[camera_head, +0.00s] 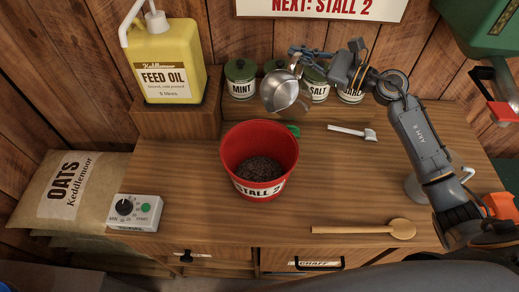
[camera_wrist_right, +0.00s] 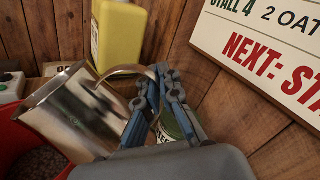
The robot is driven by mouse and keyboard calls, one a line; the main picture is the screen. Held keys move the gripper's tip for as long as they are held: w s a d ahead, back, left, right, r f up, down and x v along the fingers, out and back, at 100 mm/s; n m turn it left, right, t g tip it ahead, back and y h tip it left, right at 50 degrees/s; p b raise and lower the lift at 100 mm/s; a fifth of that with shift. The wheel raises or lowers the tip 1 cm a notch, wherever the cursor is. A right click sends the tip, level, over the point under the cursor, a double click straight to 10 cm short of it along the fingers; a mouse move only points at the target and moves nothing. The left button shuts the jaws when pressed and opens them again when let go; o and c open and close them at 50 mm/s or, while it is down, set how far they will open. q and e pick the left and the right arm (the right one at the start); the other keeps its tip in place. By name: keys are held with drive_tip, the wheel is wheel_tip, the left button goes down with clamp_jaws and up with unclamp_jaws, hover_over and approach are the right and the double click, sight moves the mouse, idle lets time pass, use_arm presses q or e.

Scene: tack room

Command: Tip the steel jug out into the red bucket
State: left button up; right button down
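The steel jug (camera_head: 281,93) is held in the air, tilted, above and behind the rim of the red bucket (camera_head: 233,150). My right gripper (camera_head: 309,62) is shut on its handle. In the right wrist view the shiny jug (camera_wrist_right: 72,112) leans at the left, and the gripper's fingers (camera_wrist_right: 165,95) close around its curved handle. The red bucket, labelled "STALL 2", stands upright on the bench with dark grainy feed (camera_head: 260,169) inside. A red wall also shows at the lower left of the wrist view. I cannot see the jug's contents or any stream. My left gripper is out of view.
A yellow feed oil can (camera_head: 168,65) stands on a wooden box at the left. Green-lidded tins (camera_head: 240,80) line the back. A white scoop (camera_head: 352,132), a wooden spoon (camera_head: 365,229) and a control box (camera_head: 136,211) lie around the bucket. Another metal vessel (camera_head: 414,187) is partly behind my arm.

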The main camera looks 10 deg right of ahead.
drive_tip(key=w+d+f+m+b, duration=0.4)
drive_tip(key=w+f+m, duration=0.1)
drive_tip(key=m, duration=0.3)
drive_tip(key=shift+d+f+b, duration=0.3)
idle(0.7)
